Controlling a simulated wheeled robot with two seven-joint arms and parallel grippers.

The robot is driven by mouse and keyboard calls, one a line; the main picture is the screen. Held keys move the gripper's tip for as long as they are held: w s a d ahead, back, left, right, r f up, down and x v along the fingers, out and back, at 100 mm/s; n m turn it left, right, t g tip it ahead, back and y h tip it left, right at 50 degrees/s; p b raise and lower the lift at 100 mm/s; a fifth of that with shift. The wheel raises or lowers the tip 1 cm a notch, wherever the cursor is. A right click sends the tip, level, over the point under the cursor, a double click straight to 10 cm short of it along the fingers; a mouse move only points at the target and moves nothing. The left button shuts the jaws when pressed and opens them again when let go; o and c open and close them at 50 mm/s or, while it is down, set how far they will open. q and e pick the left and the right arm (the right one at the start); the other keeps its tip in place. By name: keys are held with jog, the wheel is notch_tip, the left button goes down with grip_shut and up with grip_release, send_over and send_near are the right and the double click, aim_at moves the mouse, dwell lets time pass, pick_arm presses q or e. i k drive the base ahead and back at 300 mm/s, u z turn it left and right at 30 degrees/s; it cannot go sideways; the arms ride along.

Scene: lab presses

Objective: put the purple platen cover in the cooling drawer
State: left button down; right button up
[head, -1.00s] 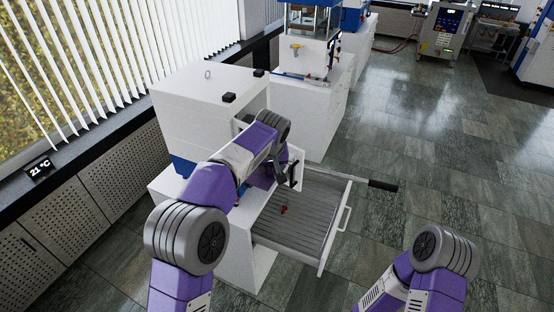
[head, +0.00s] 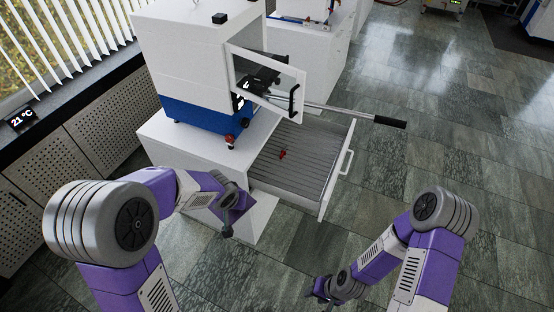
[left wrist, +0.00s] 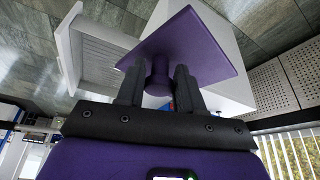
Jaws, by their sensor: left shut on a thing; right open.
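The purple platen cover (left wrist: 192,45) is a flat square plate with a round knob. In the left wrist view my left gripper (left wrist: 158,82) is shut on that knob. In the head view the cover (head: 238,203) hangs in front of the white press cabinet, left of the drawer, partly hidden by my left wrist. The cooling drawer (head: 334,180) is pulled out, with a grey ribbed floor and a small red item (head: 282,155) in view. It also shows in the left wrist view (left wrist: 84,40). My right gripper (head: 320,290) is open and low at the bottom, away from the drawer.
The press (head: 190,60) stands above the drawer with its glazed door (head: 272,72) swung open. A long lever with a black grip (head: 390,122) reaches out over the drawer's back part. Tiled floor is free to the right.

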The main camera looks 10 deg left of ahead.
aim_at(302, 154)
jog(key=z, duration=0.55)
jog(key=k, duration=0.6)
jog(key=z, duration=1.1)
jog(key=i, duration=1.35)
jog(key=u, duration=0.5)
jog(key=i, duration=1)
jog(key=u, duration=1.25)
jog(key=i, duration=0.15)
jog(key=u, duration=0.05)
